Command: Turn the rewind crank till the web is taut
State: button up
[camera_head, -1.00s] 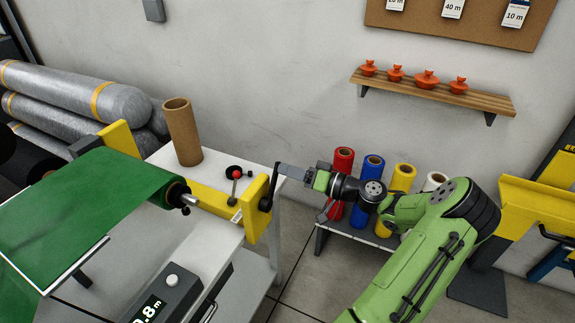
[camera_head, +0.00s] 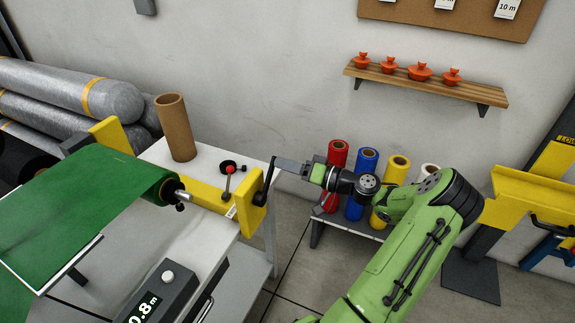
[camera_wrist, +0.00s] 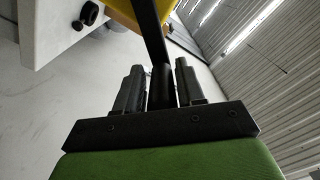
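The green web (camera_head: 80,195) runs from the lower left up to the green roll (camera_head: 160,186) on the rewind shaft. A lower stretch of green shows at the left edge beneath a white-edged plate. The black rewind crank (camera_head: 262,190) is on the outer face of the yellow end plate, its arm pointing up. My gripper (camera_head: 284,165) is at the crank's upper end. The exact contact is hard to see.
A counter box (camera_head: 160,292) reads 0.8 m. A cardboard core (camera_head: 175,128) and a red-knobbed lever (camera_head: 229,171) are on the white bench. Red, blue and yellow rolls (camera_head: 366,165) stand on a low rack behind my arm. Grey wrapped rolls (camera_head: 60,85) lie at left.

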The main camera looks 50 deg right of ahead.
jog(key=shift+o, duration=1)
jog(key=p+v, duration=0.1)
jog(key=v, duration=1.4)
jog(key=shift+s+p, duration=0.4)
jog(key=shift+r, duration=0.1)
